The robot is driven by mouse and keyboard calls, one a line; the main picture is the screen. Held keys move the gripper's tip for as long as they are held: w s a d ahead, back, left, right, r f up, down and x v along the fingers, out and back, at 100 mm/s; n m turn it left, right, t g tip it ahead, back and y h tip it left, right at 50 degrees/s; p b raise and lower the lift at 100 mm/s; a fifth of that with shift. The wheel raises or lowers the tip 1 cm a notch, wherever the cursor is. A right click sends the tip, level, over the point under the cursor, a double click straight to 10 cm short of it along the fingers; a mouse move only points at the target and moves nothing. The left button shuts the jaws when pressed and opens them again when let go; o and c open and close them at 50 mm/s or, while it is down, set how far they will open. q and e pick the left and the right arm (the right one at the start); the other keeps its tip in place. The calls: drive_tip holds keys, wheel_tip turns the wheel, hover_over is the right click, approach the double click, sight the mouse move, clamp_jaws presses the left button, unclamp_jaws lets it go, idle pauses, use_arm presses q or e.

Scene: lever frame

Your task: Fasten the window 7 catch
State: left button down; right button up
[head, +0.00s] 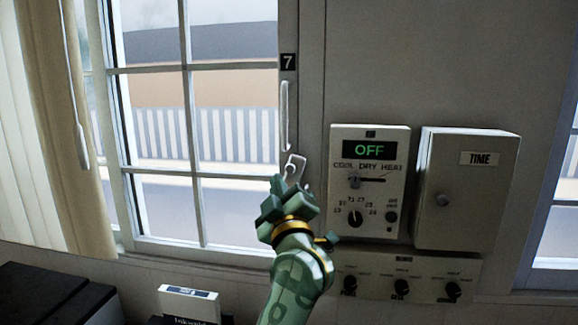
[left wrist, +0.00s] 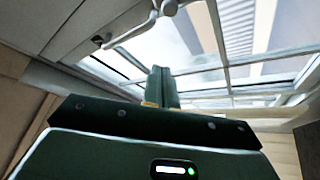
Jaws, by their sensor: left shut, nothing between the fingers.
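Window 7 (head: 190,120) is a white-framed paned window, marked by a black "7" plate (head: 288,62) on its right upright. Its catch (head: 295,164) is a small pale loop-shaped piece low on that upright, below a long white handle (head: 285,115). My green left gripper (head: 280,182) is just below the catch, shut and empty, and hides the catch's lower part. I cannot tell if they touch. In the left wrist view the shut fingers (left wrist: 161,85) point up at the window, with pale window hardware (left wrist: 165,8) above them. My right gripper is not in view.
Right of the window are a heater control panel (head: 370,180) reading OFF, a "TIME" box (head: 465,190) and a knob panel (head: 405,280). A curtain (head: 40,130) hangs at left. A small white box (head: 188,303) and dark furniture (head: 55,295) are below.

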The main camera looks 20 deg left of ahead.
use_arm(q)
drive_tip(key=x, duration=1)
drive_tip(key=w+d+f, duration=0.1)
drive_tip(key=d+f, duration=0.1)
drive_tip(key=f, duration=0.1)
drive_tip(key=shift+w+d, duration=0.3)
drive_tip(key=shift+w, duration=0.1)
drive_tip(key=shift+r, duration=0.1)
